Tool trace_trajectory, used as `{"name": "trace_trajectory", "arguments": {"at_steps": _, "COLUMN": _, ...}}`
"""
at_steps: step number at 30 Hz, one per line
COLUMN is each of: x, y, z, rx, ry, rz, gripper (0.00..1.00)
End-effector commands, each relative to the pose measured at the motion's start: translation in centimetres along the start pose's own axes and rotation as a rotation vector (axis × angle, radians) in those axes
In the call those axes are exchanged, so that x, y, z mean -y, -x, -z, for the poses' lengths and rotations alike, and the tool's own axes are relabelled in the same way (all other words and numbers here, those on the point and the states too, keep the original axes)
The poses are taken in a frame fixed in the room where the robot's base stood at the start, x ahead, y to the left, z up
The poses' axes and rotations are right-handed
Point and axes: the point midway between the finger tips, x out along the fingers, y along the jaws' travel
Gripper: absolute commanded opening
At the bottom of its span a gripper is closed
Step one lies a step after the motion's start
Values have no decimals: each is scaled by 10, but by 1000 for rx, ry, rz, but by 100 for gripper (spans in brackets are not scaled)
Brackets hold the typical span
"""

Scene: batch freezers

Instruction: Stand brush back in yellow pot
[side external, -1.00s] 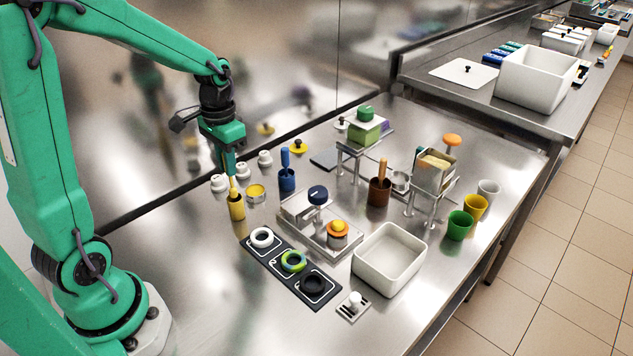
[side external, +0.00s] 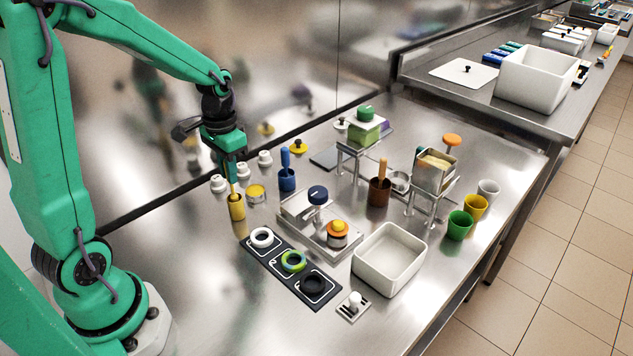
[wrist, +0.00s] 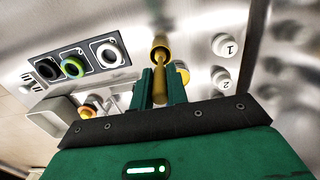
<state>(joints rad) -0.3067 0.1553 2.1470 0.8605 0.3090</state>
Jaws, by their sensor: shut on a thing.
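The yellow pot (side external: 237,208) stands upright on the steel bench at the left, and it also shows at the top middle of the wrist view (wrist: 160,42). The yellow brush (side external: 233,188) is upright, with its lower end at the pot's mouth. How deep it sits inside is hidden. My gripper (side external: 232,180) is shut on the brush's handle just above the pot. In the wrist view the green fingers (wrist: 161,88) close around the handle from both sides, with the pot straight beyond them.
A yellow tin (side external: 256,193) and white numbered weights (side external: 219,183) stand close by the pot. A blue pot with a blue brush (side external: 287,180) is to the right. A dark ring tray (side external: 278,262) lies in front. Bare bench lies left of the tray.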

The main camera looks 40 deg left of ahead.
Motion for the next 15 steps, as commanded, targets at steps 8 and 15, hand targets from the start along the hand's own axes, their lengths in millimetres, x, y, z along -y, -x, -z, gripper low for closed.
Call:
{"name": "trace_trajectory", "arguments": {"at_steps": 8, "x": 0, "y": -6, "z": 0, "rx": 0, "ry": 0, "rz": 0, "gripper": 0}}
{"name": "trace_trajectory", "arguments": {"at_steps": 15, "x": 0, "y": -11, "z": 0, "rx": 1, "ry": 0, "rz": 0, "gripper": 0}}
